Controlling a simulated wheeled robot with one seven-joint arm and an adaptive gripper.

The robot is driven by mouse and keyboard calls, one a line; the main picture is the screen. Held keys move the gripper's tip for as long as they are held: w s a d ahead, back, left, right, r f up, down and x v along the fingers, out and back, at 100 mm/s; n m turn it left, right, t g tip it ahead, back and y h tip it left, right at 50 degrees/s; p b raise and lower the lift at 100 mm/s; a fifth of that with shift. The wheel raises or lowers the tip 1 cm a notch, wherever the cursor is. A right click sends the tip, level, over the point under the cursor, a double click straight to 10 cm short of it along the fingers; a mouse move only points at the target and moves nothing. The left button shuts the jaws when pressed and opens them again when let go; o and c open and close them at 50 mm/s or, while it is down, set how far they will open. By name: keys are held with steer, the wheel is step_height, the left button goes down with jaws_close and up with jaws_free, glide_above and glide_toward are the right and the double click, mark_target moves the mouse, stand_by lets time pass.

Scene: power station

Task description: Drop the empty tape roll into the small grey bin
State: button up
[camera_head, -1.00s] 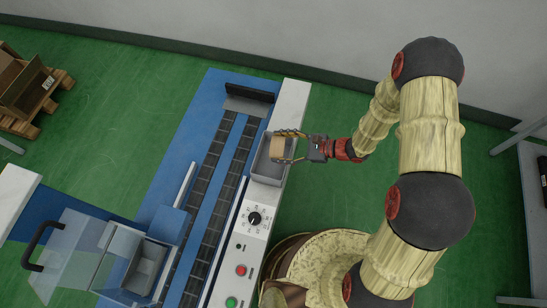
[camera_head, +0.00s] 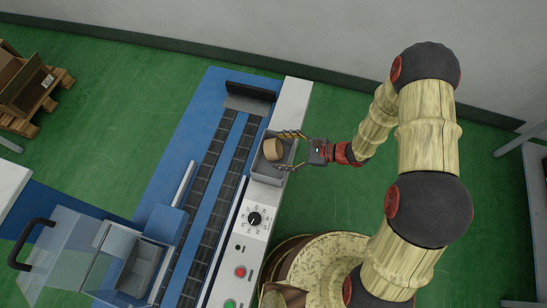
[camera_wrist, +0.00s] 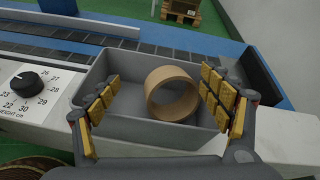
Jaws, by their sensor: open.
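The empty tape roll (camera_wrist: 172,93) is a tan cardboard ring. In the wrist view it is inside the small grey bin (camera_wrist: 150,133), tilted with its opening partly toward the camera; whether it touches the bin floor is hard to tell. The roll (camera_head: 273,149) and the bin (camera_head: 269,177) also show in the head view, on the machine's white edge. My gripper (camera_head: 281,150) is open at the bin, its yellow-padded fingers (camera_wrist: 161,100) spread on either side of the roll with gaps to it.
The blue machine (camera_head: 165,165) has dark roller tracks beside the bin. A white panel with a dial (camera_head: 254,218) and red and green buttons lies in front of the bin. A pallet with a box (camera_head: 30,90) stands on the green floor at far left.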

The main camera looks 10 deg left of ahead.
stand_by(0.3)
steer(key=v, duration=1.2)
steer(key=shift+s, duration=0.1)
steer(key=s+d+n+g+h, duration=0.1)
steer(key=s+n+g, duration=0.15)
steer(key=s, duration=0.45)
steer(key=s+d+r+n+g+h, duration=0.2)
steer(key=s+d+r+n+h, duration=0.2)
steer(key=d+r+n, duration=0.1)
steer(key=d+r+n+t+h, duration=0.25)
steer(key=d+r+h, duration=0.2)
steer(key=r, duration=0.35)
steer(key=d+r+n+t+h, duration=0.25)
steer(key=d+r+n, duration=0.2)
steer(key=r, duration=0.35)
steer(key=s+r+t, duration=0.1)
steer(key=r, duration=0.3)
steer(key=r+n+t+h, duration=0.1)
steer(key=r+t, duration=0.1)
steer(key=r, duration=0.3)
steer(key=s+r+t, duration=0.1)
steer(key=r, duration=0.3)
steer(key=shift+s+a+r+n+t+h, duration=0.1)
steer(key=shift+s+r+n+t+h, duration=0.05)
steer(key=shift+s+n+t+h, duration=0.15)
